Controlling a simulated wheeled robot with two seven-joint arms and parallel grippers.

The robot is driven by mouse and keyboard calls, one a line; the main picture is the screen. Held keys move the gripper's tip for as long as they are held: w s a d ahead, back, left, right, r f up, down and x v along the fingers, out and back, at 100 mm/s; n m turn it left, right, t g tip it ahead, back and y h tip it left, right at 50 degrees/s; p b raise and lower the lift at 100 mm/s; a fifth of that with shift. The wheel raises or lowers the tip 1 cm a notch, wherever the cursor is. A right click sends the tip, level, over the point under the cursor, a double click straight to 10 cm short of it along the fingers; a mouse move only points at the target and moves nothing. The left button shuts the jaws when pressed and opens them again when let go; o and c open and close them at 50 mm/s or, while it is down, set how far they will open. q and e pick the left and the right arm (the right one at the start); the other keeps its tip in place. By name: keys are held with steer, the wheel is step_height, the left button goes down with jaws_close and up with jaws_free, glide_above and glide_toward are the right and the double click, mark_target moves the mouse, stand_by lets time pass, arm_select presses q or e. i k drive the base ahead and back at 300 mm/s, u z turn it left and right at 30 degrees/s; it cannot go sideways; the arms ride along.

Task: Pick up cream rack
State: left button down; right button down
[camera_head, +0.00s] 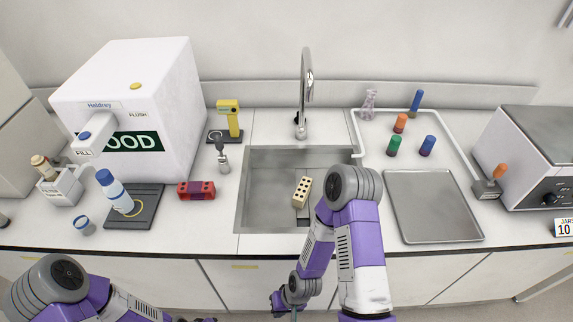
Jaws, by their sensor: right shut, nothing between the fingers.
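The cream rack (303,191) is a small block with dark round holes along its top. It lies in the metal sink (255,207), tilted, close to the sink's right side, with a grey piece under its lower end. My right arm reaches up just right of the rack and bends back down. My right gripper (294,313) is low at the bottom edge of the view, in front of the counter and well away from the rack. It is shut and empty; its fingertips are barely visible. My left arm shows at the lower left, its fingers out of the picture.
A red rack (196,190) stands left of the sink, near a yellow-topped device (229,119). A tall tap (305,88) rises behind the sink. An empty metal tray (433,207) lies to the right, with several coloured stoppered bottles behind it. A large white machine (135,90) fills the left.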

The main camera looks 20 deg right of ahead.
mark_target(303, 188)
steer(key=u, duration=0.9)
steer(key=k, duration=1.35)
steer(key=z, duration=0.6)
